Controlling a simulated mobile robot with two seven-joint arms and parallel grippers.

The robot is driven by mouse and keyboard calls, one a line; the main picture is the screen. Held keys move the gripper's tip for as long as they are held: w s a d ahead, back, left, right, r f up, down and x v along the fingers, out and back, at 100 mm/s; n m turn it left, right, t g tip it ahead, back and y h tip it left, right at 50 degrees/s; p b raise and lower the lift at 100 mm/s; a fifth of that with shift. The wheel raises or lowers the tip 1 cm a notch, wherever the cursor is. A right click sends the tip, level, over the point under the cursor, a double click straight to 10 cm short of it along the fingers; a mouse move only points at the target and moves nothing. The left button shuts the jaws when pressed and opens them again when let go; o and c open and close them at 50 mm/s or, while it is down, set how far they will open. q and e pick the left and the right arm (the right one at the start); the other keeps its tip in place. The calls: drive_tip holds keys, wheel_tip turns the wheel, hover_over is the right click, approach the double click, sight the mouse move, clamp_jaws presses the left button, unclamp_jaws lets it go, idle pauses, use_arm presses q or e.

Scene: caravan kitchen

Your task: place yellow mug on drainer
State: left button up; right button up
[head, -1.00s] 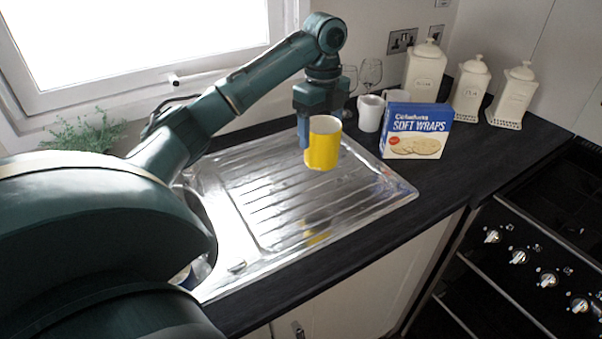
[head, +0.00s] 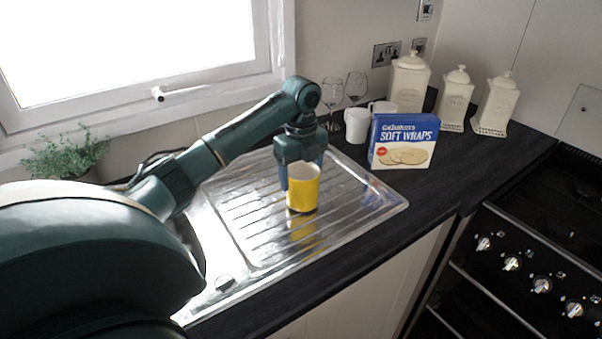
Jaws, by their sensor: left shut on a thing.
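The yellow mug (head: 303,192), white inside, is upright over the ribbed metal drainer (head: 250,222) in the head view. It is very low, with its reflection just below it; I cannot tell whether its base touches the metal. My left gripper (head: 296,172) comes down from above and behind the mug and is shut on its far side. The mug hides part of the fingers. My right gripper is not in view.
A blue soft wraps box (head: 403,142) stands right of the drainer, with white mugs (head: 357,125) and wine glasses (head: 331,95) behind. Cream canisters (head: 410,82) line the back corner. A plant (head: 66,152) stands at left, a cooker (head: 530,265) at right.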

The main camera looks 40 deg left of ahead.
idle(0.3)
use_arm(q)
drive_tip(key=o, duration=1.2)
drive_tip(key=shift+f, duration=0.1)
wheel_tip(320, 180, up, 12)
drive_tip(key=p, duration=0.1)
drive_tip(key=shift+p, duration=0.4)
